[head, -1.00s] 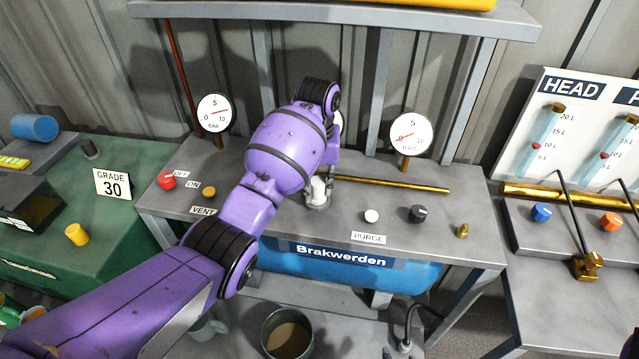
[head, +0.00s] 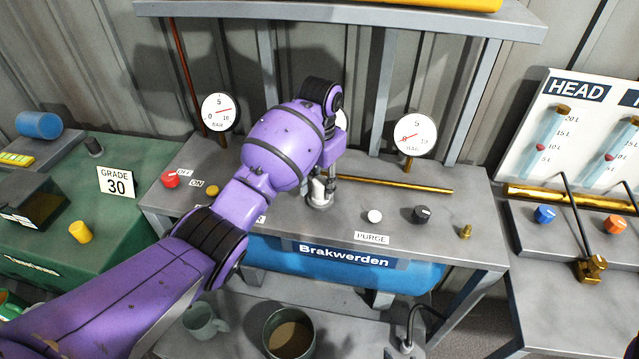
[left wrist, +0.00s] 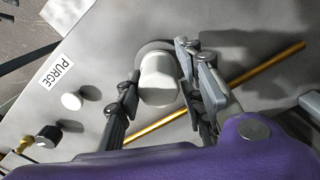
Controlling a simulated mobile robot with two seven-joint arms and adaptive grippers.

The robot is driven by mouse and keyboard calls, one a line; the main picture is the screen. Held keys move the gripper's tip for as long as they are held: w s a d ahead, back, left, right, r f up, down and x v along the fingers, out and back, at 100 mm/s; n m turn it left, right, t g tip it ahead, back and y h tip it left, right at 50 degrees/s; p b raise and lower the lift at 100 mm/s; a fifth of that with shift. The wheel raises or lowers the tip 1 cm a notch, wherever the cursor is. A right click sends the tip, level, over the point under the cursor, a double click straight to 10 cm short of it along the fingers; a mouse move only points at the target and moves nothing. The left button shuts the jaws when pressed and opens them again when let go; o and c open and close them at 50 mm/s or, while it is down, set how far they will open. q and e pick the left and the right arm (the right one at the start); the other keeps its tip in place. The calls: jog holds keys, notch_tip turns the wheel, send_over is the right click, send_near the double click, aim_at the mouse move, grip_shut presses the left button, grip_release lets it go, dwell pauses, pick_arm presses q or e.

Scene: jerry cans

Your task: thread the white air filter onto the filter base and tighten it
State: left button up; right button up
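The white air filter (left wrist: 158,80) is a short white cylinder between the two fingers of my left gripper (left wrist: 158,68) in the left wrist view. One finger is close on each side; whether both pads press on it I cannot tell. In the head view the filter (head: 318,188) shows just below the gripper (head: 328,178), low over the grey bench. The round grey filter base (head: 319,203) is under it, partly covered by filter and gripper. I cannot see whether the threads have engaged. My right gripper is out of view.
A brass rod (head: 395,184) runs along the bench (head: 440,245) close behind the gripper. A white knob (head: 374,217), a black knob (head: 421,214) and a brass fitting (head: 466,232) stand to the right. Gauges (head: 415,134) rise behind. A mug (head: 203,322) sits below.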

aim_at(320, 181)
pick_arm(q)
jog(key=o, duration=0.6)
jog(key=shift+d, duration=0.15)
jog(key=shift+c, duration=0.2)
notch_tip(320, 181, up, 8)
jog(key=shift+f, duration=0.25)
